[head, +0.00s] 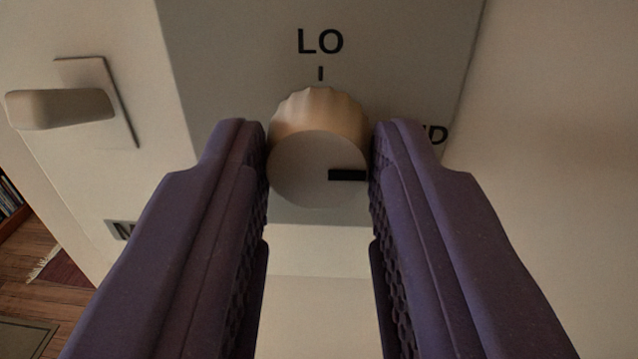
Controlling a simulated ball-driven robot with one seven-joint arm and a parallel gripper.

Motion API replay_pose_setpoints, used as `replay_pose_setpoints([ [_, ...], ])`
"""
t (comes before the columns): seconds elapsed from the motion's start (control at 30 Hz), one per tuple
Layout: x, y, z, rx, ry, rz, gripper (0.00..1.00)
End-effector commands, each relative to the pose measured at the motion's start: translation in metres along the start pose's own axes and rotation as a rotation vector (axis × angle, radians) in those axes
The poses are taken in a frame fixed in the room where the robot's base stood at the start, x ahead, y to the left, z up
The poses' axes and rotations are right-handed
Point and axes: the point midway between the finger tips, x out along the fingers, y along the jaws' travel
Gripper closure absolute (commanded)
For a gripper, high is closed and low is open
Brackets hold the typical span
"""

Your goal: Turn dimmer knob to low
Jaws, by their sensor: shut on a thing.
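The dimmer knob (310,165) is a pale, round knob with a ridged rim on a grey plate (240,60). A black bar on its face points right, toward a partly hidden label ending in "D" (437,135). The label "LO" (320,41) with a short tick stands above the knob. My gripper (319,160) is shut on the knob, with one purple finger on its left side and one on its right. The fingers hide part of the plate and the lower labels.
A beige lever or handle (60,108) on a small plate sticks out at the left. A wood floor (45,260) with a rug and a bookshelf edge (12,205) show at the far left. The wall at the right is bare.

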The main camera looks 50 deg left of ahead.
Motion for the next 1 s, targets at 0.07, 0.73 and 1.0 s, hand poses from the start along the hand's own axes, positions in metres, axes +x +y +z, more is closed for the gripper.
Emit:
replay_pose_setpoints([
  [0.07,0.0000,-0.0001,0.0011,-0.013,0.000,0.000,1.00],
  [0.73,0.0000,-0.0008,0.0042,-0.500,-0.023,0.000,1.00],
  [1.0,-0.0001,-0.0006,0.0040,-0.756,-0.037,0.000,1.00],
])
